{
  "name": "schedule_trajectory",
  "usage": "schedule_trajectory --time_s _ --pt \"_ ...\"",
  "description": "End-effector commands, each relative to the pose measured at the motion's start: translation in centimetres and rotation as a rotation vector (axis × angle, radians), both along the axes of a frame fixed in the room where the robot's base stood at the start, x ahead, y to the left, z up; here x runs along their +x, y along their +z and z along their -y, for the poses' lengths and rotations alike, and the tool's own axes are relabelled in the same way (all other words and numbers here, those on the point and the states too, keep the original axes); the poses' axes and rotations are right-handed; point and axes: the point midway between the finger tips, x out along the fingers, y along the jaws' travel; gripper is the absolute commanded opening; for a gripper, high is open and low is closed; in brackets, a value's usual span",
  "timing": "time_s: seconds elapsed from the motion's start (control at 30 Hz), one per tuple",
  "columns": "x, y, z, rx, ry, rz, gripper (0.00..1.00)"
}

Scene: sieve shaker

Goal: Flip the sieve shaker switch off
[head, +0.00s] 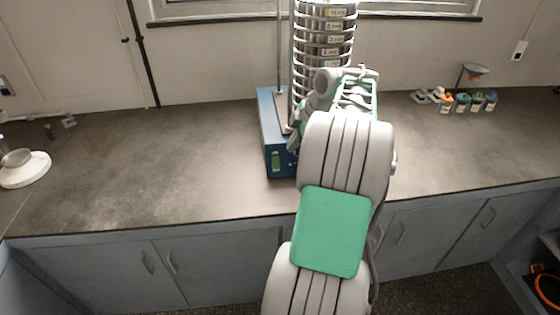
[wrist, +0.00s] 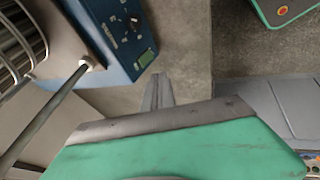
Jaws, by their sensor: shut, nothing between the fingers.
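The sieve shaker has a blue base (head: 270,130) with a stack of steel sieves (head: 325,35) on it, standing on the counter. In the wrist view its blue control panel (wrist: 115,30) is at the upper left. A dark knob or switch (wrist: 134,22) and a small green display (wrist: 145,59) show on that panel. I cannot tell which position the switch is in. My gripper (wrist: 159,80) is shut and empty, with its fingertips beside the panel, just below and right of the display and apart from it in the picture. In the head view my arm hides the gripper and part of the base.
The grey counter (head: 150,165) is clear to the left of the shaker. A white-based device (head: 25,170) stands at the far left. Metal rods rise beside the sieves.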

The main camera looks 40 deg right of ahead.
Motion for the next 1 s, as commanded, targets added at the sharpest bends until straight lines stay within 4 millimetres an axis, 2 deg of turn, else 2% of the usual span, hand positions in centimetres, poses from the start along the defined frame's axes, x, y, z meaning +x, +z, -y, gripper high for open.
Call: schedule_trajectory --time_s 0.23,0.67,0.83,1.0 --pt "0.5 -1.1 -0.2 0.003 -0.002 -0.001 0.00" --pt "4.2 -9.0 -1.1 0.003 -0.002 -0.003 0.00" --pt "6.0 -10.7 0.3 0.000 -0.003 -0.002 0.00" --pt "6.7 -11.6 0.7 -0.001 -0.004 -0.001 0.00"
